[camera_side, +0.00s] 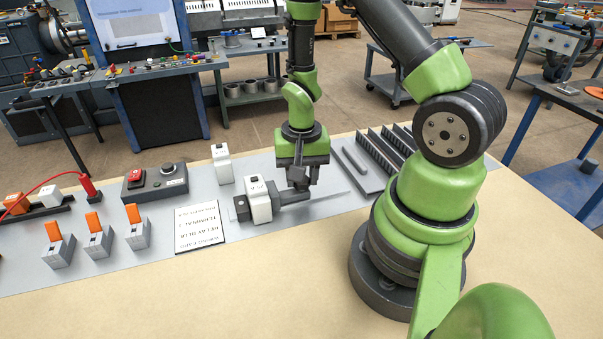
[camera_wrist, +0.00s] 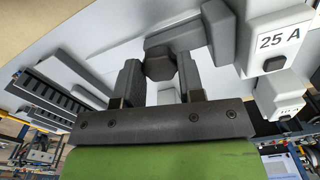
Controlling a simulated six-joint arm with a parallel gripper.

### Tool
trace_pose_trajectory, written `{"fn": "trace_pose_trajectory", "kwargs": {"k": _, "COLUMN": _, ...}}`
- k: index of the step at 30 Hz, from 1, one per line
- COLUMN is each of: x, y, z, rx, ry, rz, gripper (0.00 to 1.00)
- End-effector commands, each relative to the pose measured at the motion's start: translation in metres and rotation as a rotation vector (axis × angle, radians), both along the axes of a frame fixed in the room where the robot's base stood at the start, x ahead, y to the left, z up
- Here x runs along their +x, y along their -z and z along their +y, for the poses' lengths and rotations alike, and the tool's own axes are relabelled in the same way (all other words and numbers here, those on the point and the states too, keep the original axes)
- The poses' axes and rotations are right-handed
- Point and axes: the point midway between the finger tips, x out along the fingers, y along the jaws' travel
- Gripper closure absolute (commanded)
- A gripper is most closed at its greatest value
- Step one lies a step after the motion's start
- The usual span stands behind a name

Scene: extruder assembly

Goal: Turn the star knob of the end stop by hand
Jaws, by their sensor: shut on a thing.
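The end stop (camera_side: 287,196) is a dark grey block lying against a white block marked 25 A (camera_side: 259,200) on the grey work mat. It also shows at the top of the wrist view (camera_wrist: 188,32). Its star knob (camera_wrist: 160,64) is a dark, faceted piece between my two fingers. My gripper (camera_side: 299,180) points down over the end stop and is shut on the knob; it also shows in the wrist view (camera_wrist: 159,78). In the side view, my fingers mostly hide the knob.
A second white block (camera_side: 222,164) stands behind left. A printed card (camera_side: 199,227) lies left of the end stop. Slotted grey ducts (camera_side: 385,150) lie to the right. A control box with a red button (camera_side: 155,181) and several orange-levered terminals (camera_side: 97,236) are further left. The front tabletop is clear.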

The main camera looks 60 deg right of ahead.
Motion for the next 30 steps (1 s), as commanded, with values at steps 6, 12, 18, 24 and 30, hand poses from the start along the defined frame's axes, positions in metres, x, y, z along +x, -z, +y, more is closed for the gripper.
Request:
{"fn": "trace_pose_trajectory", "kwargs": {"k": 6, "x": 0.0001, "y": 0.0000, "z": 0.0000, "rx": 0.000, "ry": 0.003, "rz": 0.000, "gripper": 0.60}}
{"fn": "trace_pose_trajectory", "kwargs": {"k": 12, "x": 0.0001, "y": 0.0000, "z": -0.0001, "rx": 0.000, "ry": 0.001, "rz": 0.000, "gripper": 0.43}}
{"fn": "trace_pose_trajectory", "kwargs": {"k": 18, "x": 0.0000, "y": 0.0000, "z": 0.0000, "rx": 0.000, "ry": 0.001, "rz": 0.000, "gripper": 0.43}}
{"fn": "trace_pose_trajectory", "kwargs": {"k": 24, "x": 0.0001, "y": 0.0001, "z": 0.0001, "rx": 0.000, "ry": -0.199, "rz": 0.000, "gripper": 0.43}}
{"fn": "trace_pose_trajectory", "kwargs": {"k": 30, "x": 0.0001, "y": 0.0000, "z": 0.0001, "rx": 0.000, "ry": -0.549, "rz": 0.000, "gripper": 0.43}}
